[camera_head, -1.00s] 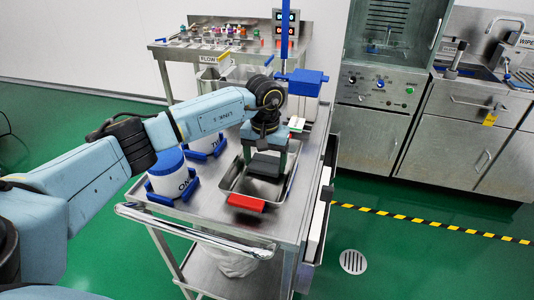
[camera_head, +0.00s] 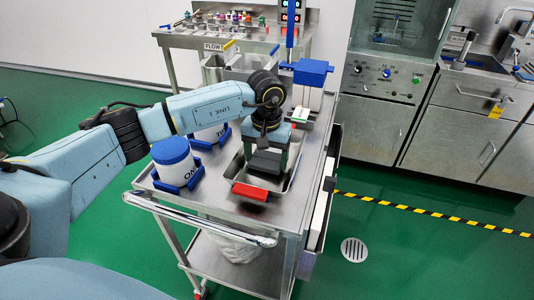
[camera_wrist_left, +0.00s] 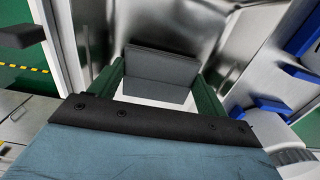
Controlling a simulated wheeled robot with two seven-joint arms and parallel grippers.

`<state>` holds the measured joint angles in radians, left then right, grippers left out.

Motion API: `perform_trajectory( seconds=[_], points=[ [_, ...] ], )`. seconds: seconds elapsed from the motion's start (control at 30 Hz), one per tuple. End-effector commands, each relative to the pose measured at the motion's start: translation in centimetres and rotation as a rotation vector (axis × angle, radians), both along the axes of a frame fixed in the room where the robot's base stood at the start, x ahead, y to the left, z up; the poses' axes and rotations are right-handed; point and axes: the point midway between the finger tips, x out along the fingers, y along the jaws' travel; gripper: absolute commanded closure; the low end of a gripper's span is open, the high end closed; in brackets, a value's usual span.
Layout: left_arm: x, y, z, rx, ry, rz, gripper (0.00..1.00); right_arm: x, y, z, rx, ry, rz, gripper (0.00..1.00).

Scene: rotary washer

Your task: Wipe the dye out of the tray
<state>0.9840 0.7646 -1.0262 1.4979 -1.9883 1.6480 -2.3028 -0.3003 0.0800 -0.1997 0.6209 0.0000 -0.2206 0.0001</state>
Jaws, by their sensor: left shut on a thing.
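A shallow steel tray (camera_head: 292,172) is set in the top of a steel cart. My left gripper (camera_head: 267,156) points down over the tray, shut on a dark grey block-shaped wiper (camera_head: 264,165). The wiper is low inside the tray; whether it touches the floor cannot be told. In the left wrist view the grey wiper (camera_wrist_left: 161,72) sits between the green fingers, over shiny metal. No dye can be made out; the gripper hides part of the tray. My right gripper is not seen.
Blue-lidded white containers (camera_head: 175,162) in blue holders stand left of the tray. A blue-topped box (camera_head: 309,73) and a blue post stand behind it. The cart handle (camera_head: 200,220) runs along the near side. A bench with small bottles (camera_head: 235,30) stands farther back.

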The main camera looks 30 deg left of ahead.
Motion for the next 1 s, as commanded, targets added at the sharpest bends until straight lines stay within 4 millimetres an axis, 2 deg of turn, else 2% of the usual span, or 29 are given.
perform_trajectory(
  seconds=[0.23,0.6,1.0],
  points=[
    [-0.2,0.0,0.0,0.0,-0.001,0.0,0.42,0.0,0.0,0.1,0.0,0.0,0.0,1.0],
    [-2.3,-0.5,-0.2,-0.001,-0.002,0.0,0.42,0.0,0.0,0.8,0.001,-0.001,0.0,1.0],
    [-2.2,-0.5,-0.4,0.0,-0.001,0.001,0.42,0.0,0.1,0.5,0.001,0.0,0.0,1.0]
  ],
)
